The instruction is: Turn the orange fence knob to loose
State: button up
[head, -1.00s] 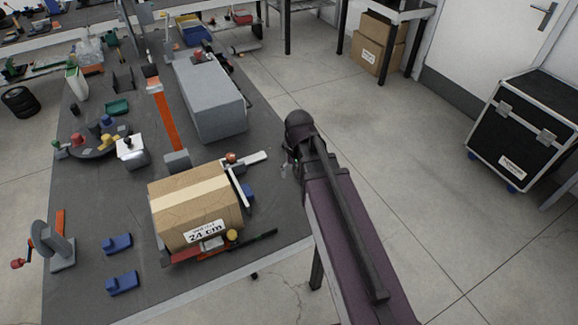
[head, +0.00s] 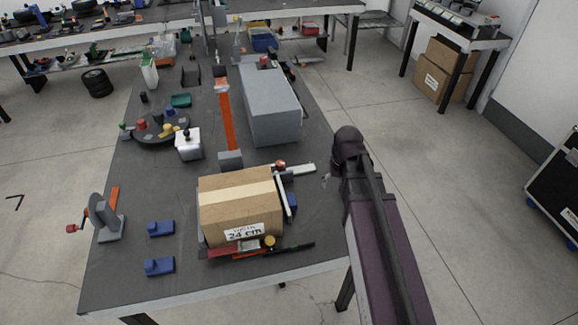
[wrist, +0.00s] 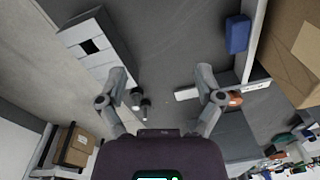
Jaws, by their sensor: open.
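The orange knob (head: 280,165) is a small round copper-orange knob on a pale fence bar (head: 302,169), at the far right corner of the cardboard box (head: 240,190). In the wrist view the orange knob (wrist: 234,98) shows just right of the right finger, partly beside it, with the fence bar (wrist: 187,94) running left from it. My gripper (wrist: 163,75) is open, its fingers spread and empty, apart from the knob as far as I can tell. In the head view my arm covers most of the gripper, to the right of the bar. The knob's turn position is too small to read.
The box fills the space left of the knob. A blue block (wrist: 237,35) sits near the fence. A yellow knob (head: 269,242) stands at the box's front. A large grey block (head: 270,108) lies behind. Open floor (head: 420,150) lies right of the table.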

aim_at(280, 163)
jog(key=w+a+r+n+t+y, duration=0.1)
jog(key=w+a+n+t, duration=0.1)
jog(key=w+a, duration=0.5)
jog(key=w+a+r+n+t+p, duration=0.1)
jog(key=w+a+r+n, duration=0.1)
jog(key=w+a+n, duration=0.2)
jog(key=w+a, duration=0.3)
jog(key=a, duration=0.1)
jog(key=shift+a+t+y, duration=0.35)
jog(key=shift+t+y, duration=0.05)
jog(key=shift+f, duration=0.15)
jog(key=b+x, duration=1.2)
jog(key=x, duration=0.1)
jog(key=shift+a+f, duration=0.1)
jog(key=shift+f, duration=0.15)
jog(key=c, duration=1.2)
